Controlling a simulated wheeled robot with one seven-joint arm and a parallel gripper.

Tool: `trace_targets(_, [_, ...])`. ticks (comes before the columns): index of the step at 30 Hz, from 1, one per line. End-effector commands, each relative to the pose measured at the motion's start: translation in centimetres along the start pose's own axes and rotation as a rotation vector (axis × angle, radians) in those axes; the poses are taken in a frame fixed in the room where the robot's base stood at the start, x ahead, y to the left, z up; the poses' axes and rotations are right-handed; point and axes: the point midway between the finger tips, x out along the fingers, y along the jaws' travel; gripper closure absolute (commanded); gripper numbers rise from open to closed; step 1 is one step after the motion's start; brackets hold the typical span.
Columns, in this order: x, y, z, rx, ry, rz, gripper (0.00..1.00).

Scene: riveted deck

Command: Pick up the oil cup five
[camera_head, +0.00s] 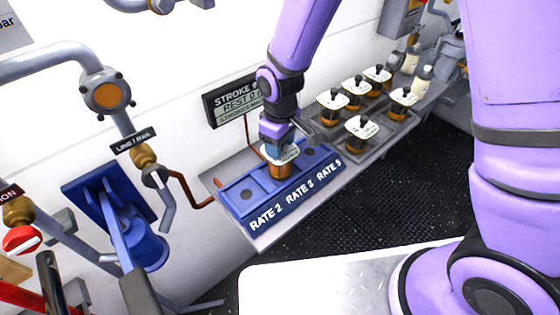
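Several oil cups with amber bodies, white lids and dark knobs are in view. One cup (281,170) stands at the middle place of the blue rack (240,205), behind the label RATE 3. My gripper (279,143) points down right over this cup's lid and hides its knob. I cannot tell whether the fingers are open or shut on it. Other cups stand in the grey tray (385,147) to the right: a front one (361,132), one at right (403,99), and a back row (332,103). Their lid marks are too small to read, so I cannot tell which is five.
A display reading STROKE and REST (236,103) is on the wall behind the rack. Pipes with a valve (150,165) and a blue pedal-like fitting (125,225) stand at left. Bottles (421,78) stand at the shelf's far end. The dark floor (360,205) is clear.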

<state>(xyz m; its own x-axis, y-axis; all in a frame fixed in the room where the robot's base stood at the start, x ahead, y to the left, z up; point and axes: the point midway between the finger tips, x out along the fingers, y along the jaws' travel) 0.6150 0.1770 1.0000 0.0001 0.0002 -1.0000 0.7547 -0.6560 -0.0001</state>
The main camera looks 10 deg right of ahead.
Motion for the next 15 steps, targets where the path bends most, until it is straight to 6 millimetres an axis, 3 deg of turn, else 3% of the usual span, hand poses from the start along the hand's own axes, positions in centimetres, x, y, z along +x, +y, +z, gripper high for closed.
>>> trace_targets(1, [-0.01,0.0,-0.01,0.0,0.0,0.0,0.62])
trace_targets(6, [-0.02,-0.01,-0.01,0.0,0.0,0.0,1.0])
trace_targets(15, [-0.06,0.01,-0.04,0.0,0.001,0.0,1.0])
